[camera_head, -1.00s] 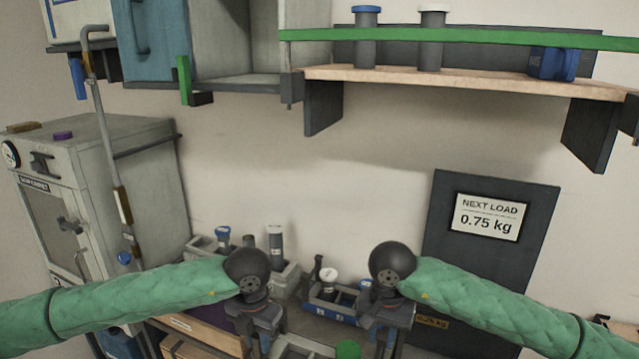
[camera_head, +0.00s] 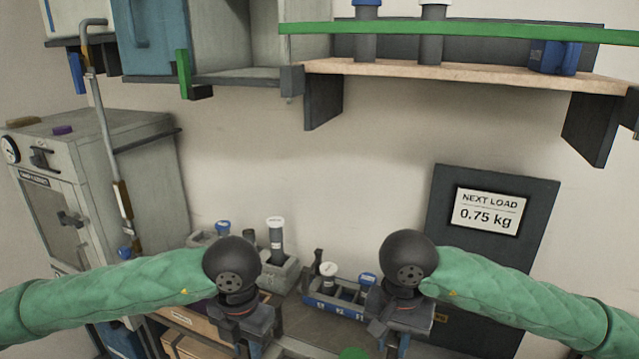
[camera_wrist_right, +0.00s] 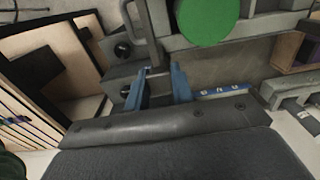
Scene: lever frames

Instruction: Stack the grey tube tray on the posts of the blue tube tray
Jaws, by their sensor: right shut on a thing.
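The blue tube tray (camera_head: 322,307) stands on the bench in the head view, with a white-capped tube (camera_head: 328,283) and a blue-capped one in it. The grey tube tray (camera_head: 288,350) shows only as a sliver at the bottom edge, with a green cap (camera_head: 352,353); its grey body (camera_wrist_right: 245,42) and green cap (camera_wrist_right: 205,18) fill the top of the right wrist view. My right gripper (camera_head: 396,342) is shut on the grey tray's handle, between its blue fingers (camera_wrist_right: 158,88). My left gripper (camera_head: 257,345) is at the grey tray's left side; its fingertips are hidden.
Another grey rack (camera_head: 283,272) with tubes stands behind my left gripper. A dark panel (camera_head: 480,265) with a load sign is at right. A wooden shelf (camera_head: 460,73) hangs above, and a grey cabinet (camera_head: 120,180) stands at left. Bench shows between the arms.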

